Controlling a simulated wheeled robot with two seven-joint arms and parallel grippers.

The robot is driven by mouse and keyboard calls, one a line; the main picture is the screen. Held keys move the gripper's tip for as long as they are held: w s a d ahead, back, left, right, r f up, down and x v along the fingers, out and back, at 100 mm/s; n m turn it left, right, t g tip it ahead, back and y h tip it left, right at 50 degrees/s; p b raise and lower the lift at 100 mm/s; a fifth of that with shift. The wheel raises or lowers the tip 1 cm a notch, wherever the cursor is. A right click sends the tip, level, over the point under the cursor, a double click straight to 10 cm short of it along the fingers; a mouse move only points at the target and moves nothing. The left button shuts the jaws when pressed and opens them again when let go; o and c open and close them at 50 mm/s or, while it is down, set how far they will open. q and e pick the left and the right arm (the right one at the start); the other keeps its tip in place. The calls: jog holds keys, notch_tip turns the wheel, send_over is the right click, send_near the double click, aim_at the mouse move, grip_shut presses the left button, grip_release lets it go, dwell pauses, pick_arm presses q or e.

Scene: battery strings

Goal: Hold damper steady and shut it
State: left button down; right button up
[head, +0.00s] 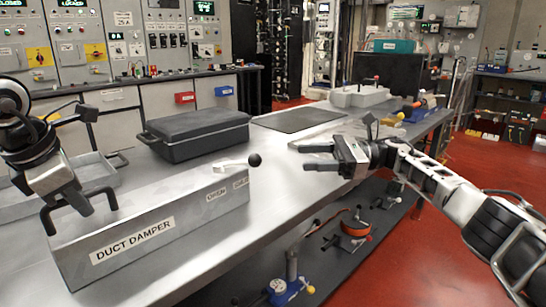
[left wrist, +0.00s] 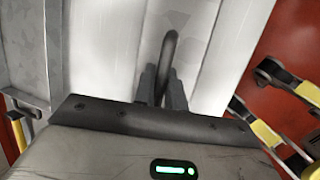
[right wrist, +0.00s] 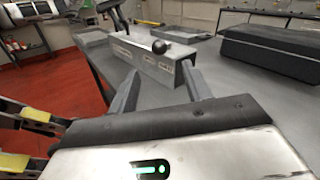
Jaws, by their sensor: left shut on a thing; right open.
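The duct damper (head: 165,225) is a long grey box on the bench, labelled on its front; it also shows in the right wrist view (right wrist: 140,60). A black U-shaped handle (head: 46,222) stands on its left end. My left gripper (head: 80,208) is shut on this handle, which rises between the fingers in the left wrist view (left wrist: 170,50). A pale lever (head: 232,164) with a black ball knob (head: 254,160) lies over the damper's right end, above small labels. My right gripper (head: 312,156) is open and empty, right of the knob (right wrist: 160,47) and apart from it.
A black case (head: 198,136) sits behind the damper. A grey tray (head: 85,175) lies at the left. A dark mat (head: 298,120) and a light grey box (head: 360,96) are further back. Bare bench (head: 270,205) lies between the damper and my right gripper.

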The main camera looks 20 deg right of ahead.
jog(key=shift+f, duration=0.1)
jog(key=c, duration=0.7)
jog(key=w+a+f+m+t+h, duration=0.1)
jog(key=w+t, duration=0.1)
jog(key=w+f+m+t+h, duration=0.1)
jog(key=w+m+t+h, duration=0.1)
jog(key=w+a+f+m+t+h, duration=0.1)
jog(key=w+f+m+t+h, duration=0.1)
jog(key=w, duration=0.1)
jog(key=shift+w+a+t, duration=0.1)
jog(key=shift+a+t, duration=0.2)
jog(key=shift+a, duration=0.05)
grip_shut()
jog(key=w+m+t+h, duration=0.2)
jog(key=t+h, duration=0.1)
jog(key=m+t+h, duration=0.1)
jog(key=r+m+t+h, duration=0.1)
jog(key=t+h, duration=0.1)
jog(key=shift+w+d+r+m, duration=0.1)
jog(key=shift+d+r+m, duration=0.15)
jog(key=shift+r+m, duration=0.15)
jog(key=s+d+r+m+t+h, duration=0.1)
jog(key=s+r+m+t+h, duration=0.35)
jog(key=h, duration=0.25)
jog(key=m+g+h, duration=0.3)
jog(key=m+h, duration=0.2)
jog(key=m, duration=0.1)
send_near(256, 165)
jog(key=x, duration=0.7)
jog(key=shift+a, duration=0.15)
